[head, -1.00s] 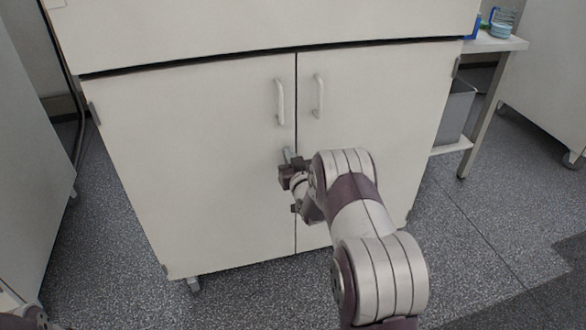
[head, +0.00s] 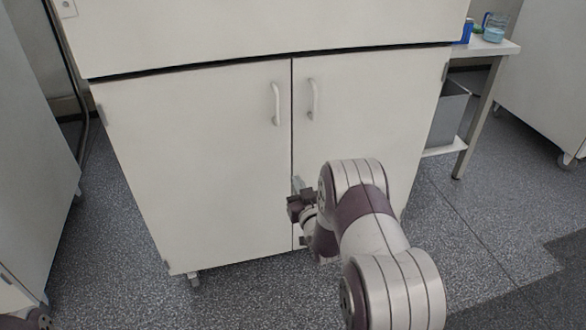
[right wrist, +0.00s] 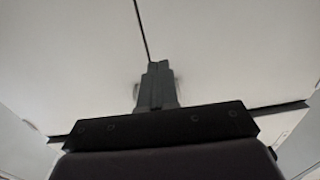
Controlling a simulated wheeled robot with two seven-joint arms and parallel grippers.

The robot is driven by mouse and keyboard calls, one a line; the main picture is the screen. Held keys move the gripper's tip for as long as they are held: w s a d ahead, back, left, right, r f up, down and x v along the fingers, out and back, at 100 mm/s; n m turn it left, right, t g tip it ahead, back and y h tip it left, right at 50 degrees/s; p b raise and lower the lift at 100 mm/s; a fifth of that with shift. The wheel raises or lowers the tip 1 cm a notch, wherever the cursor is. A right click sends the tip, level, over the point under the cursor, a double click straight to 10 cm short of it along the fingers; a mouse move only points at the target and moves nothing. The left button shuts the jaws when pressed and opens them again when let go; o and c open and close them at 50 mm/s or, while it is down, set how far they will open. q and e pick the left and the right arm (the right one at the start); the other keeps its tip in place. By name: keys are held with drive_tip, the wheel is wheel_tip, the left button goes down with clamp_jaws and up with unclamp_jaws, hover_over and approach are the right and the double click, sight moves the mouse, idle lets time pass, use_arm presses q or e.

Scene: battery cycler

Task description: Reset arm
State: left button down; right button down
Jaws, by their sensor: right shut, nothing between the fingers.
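My right gripper (head: 297,183) is in front of the white cabinet's lower doors, below the two door handles. It is shut and empty, and its fingers point up toward the cabinet. In the right wrist view its closed fingers (right wrist: 157,85) stand in the middle, in front of the pale doors and their dark center seam. My left gripper is not in view; only a small part of what seems to be my left arm shows at the bottom left corner of the head view.
The cabinet's left door (head: 190,160) and right door (head: 380,120) are closed, with white handles (head: 276,104) and (head: 312,99). A side table (head: 485,47) holding a blue-tinted container (head: 495,27) stands at the right, with a grey bin (head: 447,112) beneath. Speckled floor is open at the right.

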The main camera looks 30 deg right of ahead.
drive_tip(key=shift+s+a+f, duration=0.1)
drive_tip(key=shift+s, duration=0.45)
